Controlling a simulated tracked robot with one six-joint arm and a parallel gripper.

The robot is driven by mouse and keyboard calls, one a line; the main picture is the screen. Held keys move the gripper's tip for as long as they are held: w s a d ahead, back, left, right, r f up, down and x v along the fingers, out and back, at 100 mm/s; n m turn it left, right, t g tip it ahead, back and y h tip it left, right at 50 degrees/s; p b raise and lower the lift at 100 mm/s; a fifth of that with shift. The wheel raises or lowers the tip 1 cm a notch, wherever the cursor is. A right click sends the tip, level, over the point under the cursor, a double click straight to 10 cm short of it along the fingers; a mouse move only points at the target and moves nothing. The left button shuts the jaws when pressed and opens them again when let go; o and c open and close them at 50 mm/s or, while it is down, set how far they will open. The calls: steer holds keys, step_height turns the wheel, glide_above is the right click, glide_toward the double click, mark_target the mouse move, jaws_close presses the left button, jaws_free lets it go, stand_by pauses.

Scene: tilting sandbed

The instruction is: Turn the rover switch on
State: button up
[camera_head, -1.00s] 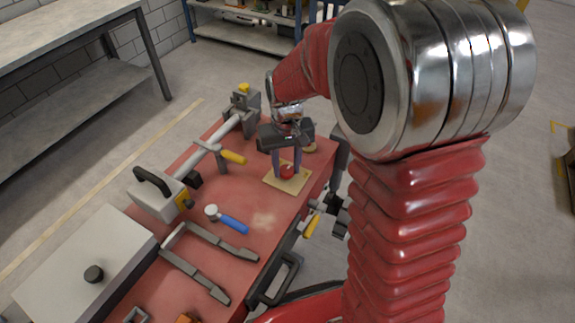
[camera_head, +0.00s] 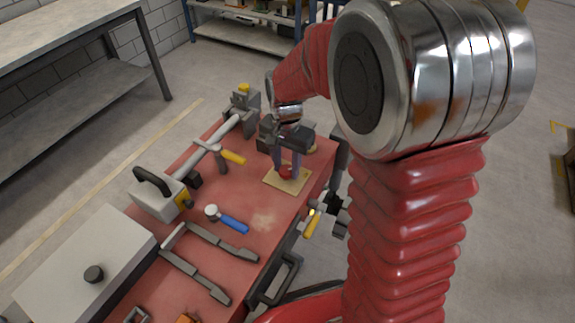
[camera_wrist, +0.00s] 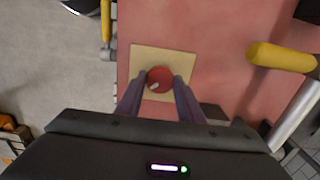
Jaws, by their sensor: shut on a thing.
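The rover switch is a round red knob (camera_head: 285,172) on a square tan plate (camera_head: 272,181), which lies on the red bench top. My gripper (camera_head: 287,168) points down at it, with one finger on each side of the knob, and is shut on it. In the wrist view the red knob (camera_wrist: 160,77) sits between the two grey fingers on the tan plate (camera_wrist: 146,52). A small pale mark shows at the knob's lower left. The finger contact is partly hidden by the fingers.
A long clamp with a yellow handle (camera_head: 233,157) lies left of the plate. A blue-handled tool (camera_head: 233,224) and grey tongs (camera_head: 205,277) lie nearer. A grey box lid (camera_head: 80,262) is at the lower left. Bare bench shows around the plate.

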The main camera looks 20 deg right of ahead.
mark_target(286, 169)
stand_by(0.4)
steer(key=o, duration=1)
steer(key=shift+o, duration=0.2)
steer(key=shift+r, duration=0.15)
step_height(286, 169, up, 14)
steer(key=shift+f, duration=0.25)
steer(key=s+r+n+t, duration=0.3)
steer(key=s+n, duration=0.6)
steer(key=s, duration=0.9)
steer(key=shift+s+d+t, duration=0.3)
steer(key=shift+s+t, duration=0.05)
steer(key=shift+t, duration=0.95)
